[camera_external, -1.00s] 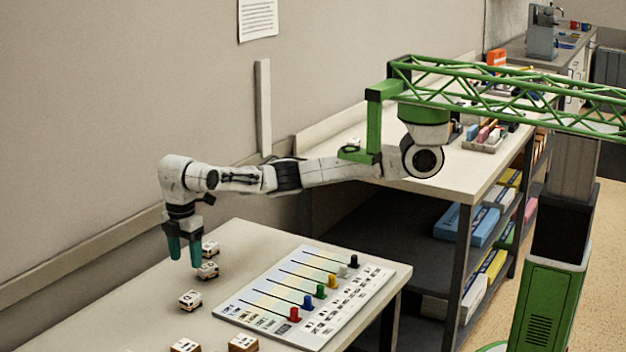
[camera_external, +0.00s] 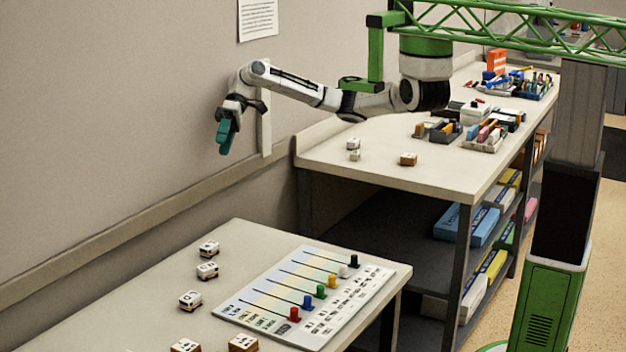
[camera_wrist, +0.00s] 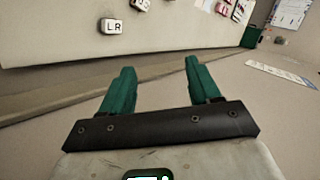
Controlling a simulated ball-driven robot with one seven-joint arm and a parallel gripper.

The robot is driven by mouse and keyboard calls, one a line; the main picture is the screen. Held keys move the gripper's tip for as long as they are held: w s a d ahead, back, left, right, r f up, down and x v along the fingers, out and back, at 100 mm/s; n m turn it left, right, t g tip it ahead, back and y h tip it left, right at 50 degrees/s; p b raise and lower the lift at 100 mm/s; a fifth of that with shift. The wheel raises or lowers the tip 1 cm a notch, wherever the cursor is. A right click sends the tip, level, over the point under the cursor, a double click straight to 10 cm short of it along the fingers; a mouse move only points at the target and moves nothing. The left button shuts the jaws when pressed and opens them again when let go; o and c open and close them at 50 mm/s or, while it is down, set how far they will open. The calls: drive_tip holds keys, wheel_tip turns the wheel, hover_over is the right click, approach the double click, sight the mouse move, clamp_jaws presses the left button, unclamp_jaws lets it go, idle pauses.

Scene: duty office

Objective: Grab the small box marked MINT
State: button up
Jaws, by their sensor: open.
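No readable MINT label shows in any view, so I cannot tell which small box carries it. On the far table stand a small white box (camera_external: 353,143), another white box (camera_external: 355,155) close to it, and a brown and white box (camera_external: 408,159) to their right. On the near table lie several small white and brown boxes (camera_external: 208,270), too small to read. In the wrist view one white box (camera_wrist: 112,25) seems to read "LR". My gripper (camera_external: 224,138) is in the air by the wall, above and left of the far table; its teal fingers (camera_wrist: 158,75) are open and empty.
A slider board (camera_external: 305,297) with coloured knobs lies on the near table (camera_external: 270,238). Trays of coloured items (camera_external: 484,138) and an orange box (camera_external: 496,62) stand farther back on the far table (camera_external: 435,178). Its front left part is mostly clear.

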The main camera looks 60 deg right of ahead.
drive_tip(key=w+d+f+n+t+h, duration=0.2)
drive_tip(key=d+n, duration=0.2)
drive_tip(key=d, duration=1.3)
drive_tip(key=n+h+p, duration=0.2)
drive_tip(key=n+h, duration=0.5)
drive_tip(key=n, duration=0.5)
hover_over(355, 153)
wheel_tip(355, 153, down, 5)
wheel_tip(355, 153, down, 10)
drive_tip(key=shift+w+d+f+p, duration=0.1)
drive_tip(key=shift+d+p, duration=0.05)
drive_tip(key=shift+p, duration=0.45)
drive_tip(key=shift+c, duration=0.3)
drive_tip(key=c, duration=1.1)
